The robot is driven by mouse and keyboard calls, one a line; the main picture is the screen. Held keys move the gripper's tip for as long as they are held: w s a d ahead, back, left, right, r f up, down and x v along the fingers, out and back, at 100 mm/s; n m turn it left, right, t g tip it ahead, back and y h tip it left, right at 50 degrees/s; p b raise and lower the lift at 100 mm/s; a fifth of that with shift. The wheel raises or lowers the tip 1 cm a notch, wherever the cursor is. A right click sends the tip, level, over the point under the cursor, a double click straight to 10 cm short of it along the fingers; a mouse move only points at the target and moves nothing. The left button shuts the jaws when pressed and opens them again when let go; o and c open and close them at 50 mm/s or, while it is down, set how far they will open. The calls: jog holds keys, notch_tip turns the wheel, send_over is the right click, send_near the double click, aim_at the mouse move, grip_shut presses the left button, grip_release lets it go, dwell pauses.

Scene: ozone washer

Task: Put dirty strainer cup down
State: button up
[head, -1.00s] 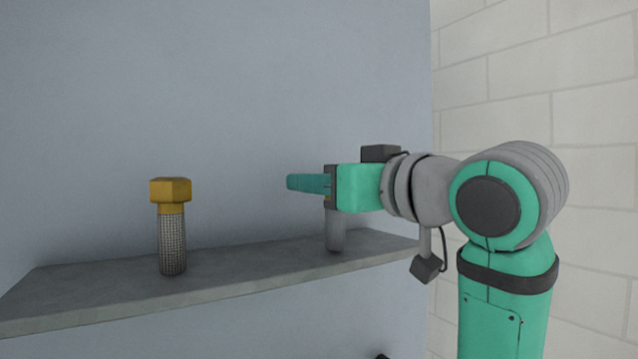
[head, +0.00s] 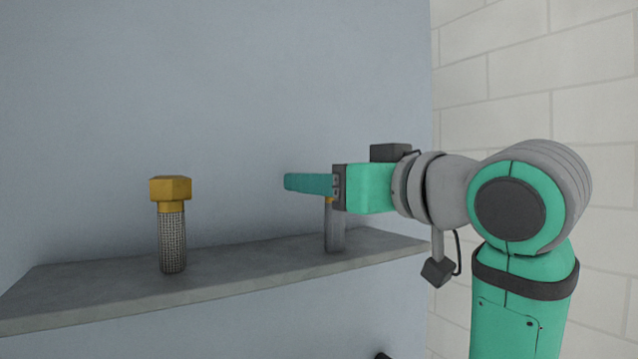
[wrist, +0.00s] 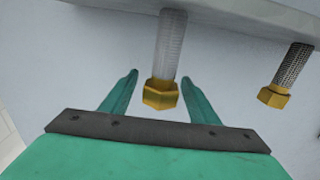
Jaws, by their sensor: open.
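A strainer cup with a pale, cloudy mesh body (head: 335,231) and a yellow hexagonal cap stands upright on the shelf (head: 230,273). Its cap is mostly hidden behind my gripper (head: 288,182) in the head view. In the wrist view this cup (wrist: 171,45) shows between the two green fingers of my gripper (wrist: 160,76), with a gap on each side of its cap. My gripper is open and holds nothing. A second strainer cup (head: 172,240), with a darker, clearer mesh and a yellow cap, stands upright farther left. It also shows at the right of the wrist view (wrist: 292,65).
The grey wall panel (head: 230,90) rises behind the shelf. A pale block wall (head: 590,90) is at the right. The shelf between the two cups is bare, and there is open air above it.

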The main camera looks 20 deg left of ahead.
jog(key=v, duration=1)
jog(key=shift+s+d, duration=0.2)
jog(key=shift+w+f, duration=0.1)
jog(key=shift+w, duration=0.05)
